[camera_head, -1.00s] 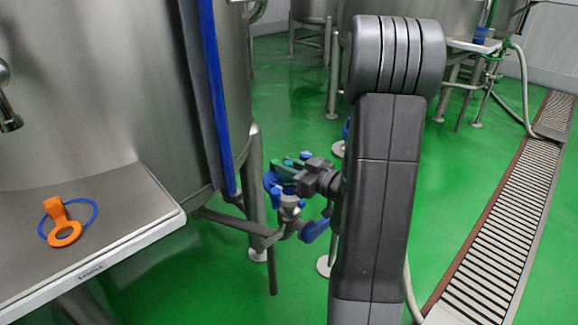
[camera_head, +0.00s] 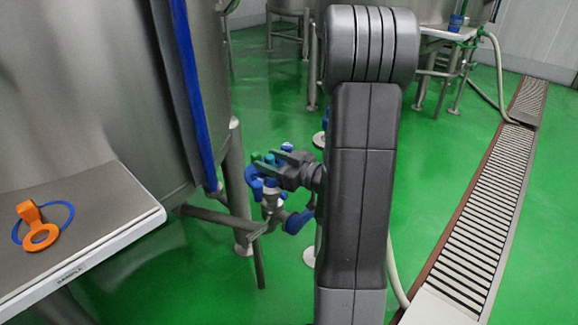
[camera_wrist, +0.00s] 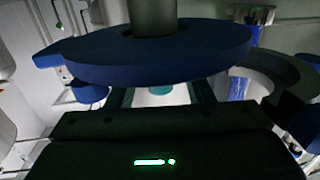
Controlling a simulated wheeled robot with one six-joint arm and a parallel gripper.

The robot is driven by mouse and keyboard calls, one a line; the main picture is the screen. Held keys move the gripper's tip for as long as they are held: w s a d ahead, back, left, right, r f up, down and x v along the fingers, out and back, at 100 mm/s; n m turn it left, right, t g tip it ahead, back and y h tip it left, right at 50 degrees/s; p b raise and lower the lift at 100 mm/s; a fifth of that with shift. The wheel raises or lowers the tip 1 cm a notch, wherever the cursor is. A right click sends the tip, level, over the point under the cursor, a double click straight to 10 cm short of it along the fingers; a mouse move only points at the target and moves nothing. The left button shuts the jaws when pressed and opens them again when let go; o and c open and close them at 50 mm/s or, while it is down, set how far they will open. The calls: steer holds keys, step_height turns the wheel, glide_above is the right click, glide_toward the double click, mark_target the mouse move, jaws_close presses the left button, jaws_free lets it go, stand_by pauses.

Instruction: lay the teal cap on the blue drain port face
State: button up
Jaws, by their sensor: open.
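The blue drain port face (camera_head: 252,180) sits on the metal drain fitting below the tank. In the wrist view a broad blue disc (camera_wrist: 150,55) with a grey pipe above it fills the upper middle; it looks like part of this fitting. A small teal patch (camera_head: 269,159), probably the teal cap, shows at my gripper's tip. It also appears in the wrist view (camera_wrist: 160,89), just under the disc and between my fingers. My gripper (camera_head: 268,168) is open beside the fitting. Whether the cap touches the port face cannot be told, because fingers and disc hide the contact.
A steel bench (camera_head: 120,205) at left holds an orange tag (camera_head: 40,236) and a blue ring (camera_head: 60,206). The tank leg (camera_head: 237,180) stands close behind the fitting. A blue-handled valve (camera_head: 298,222) is just below my gripper. A floor drain grate (camera_head: 480,215) runs along the right.

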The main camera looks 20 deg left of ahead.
steer(key=p+v, duration=0.3)
steer(key=v, duration=1)
steer(key=shift+d, duration=0.2)
steer(key=shift+s+a+f, duration=0.1)
steer(key=shift+a, duration=0.05)
steer(key=shift+b+x, duration=1.55)
steer(key=shift+x, duration=5)
